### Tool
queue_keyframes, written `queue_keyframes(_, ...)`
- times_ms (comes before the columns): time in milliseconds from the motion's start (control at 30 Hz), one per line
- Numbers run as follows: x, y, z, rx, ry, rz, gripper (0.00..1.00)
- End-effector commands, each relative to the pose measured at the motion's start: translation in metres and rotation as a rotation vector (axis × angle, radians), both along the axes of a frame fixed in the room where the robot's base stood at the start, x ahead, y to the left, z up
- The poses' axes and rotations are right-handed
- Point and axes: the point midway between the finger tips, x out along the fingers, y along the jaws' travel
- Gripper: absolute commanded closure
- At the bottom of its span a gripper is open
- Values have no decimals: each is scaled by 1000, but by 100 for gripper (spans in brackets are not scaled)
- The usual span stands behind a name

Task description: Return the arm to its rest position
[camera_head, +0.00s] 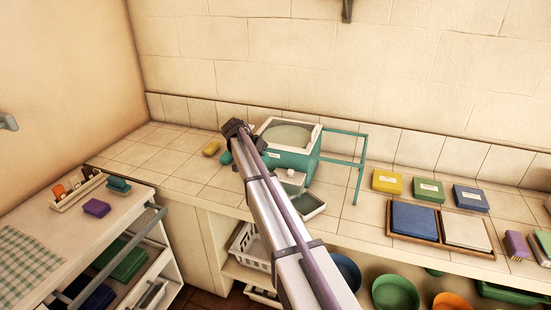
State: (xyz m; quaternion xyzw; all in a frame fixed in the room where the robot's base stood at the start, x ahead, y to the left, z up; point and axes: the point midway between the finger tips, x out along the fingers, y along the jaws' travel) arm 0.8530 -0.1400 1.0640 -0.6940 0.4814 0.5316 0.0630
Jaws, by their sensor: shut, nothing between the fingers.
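My arm reaches up from the bottom of the head view over the tiled counter (340,213). The arm hides part of the basin's left side and of the counter's front edge.
A yellow block (211,148) lies left of my gripper. A teal rail frame (362,165) stands right of the basin. Yellow, green and blue boxes (429,190) stand behind a two-part tray (391,226). A trolley (112,221) stands left; shelves with bowls (395,292) are below.

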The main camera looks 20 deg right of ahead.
Motion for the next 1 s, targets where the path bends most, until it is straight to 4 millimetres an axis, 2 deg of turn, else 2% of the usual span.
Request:
queue_keyframes(33, 0, 7, 19, 0, 1, 1, 100)
queue_keyframes(167, 1, 18, 28, 0, -1, 2, 100)
queue_keyframes(1000, 1, 20, 26, 1, -1, 0, 100)
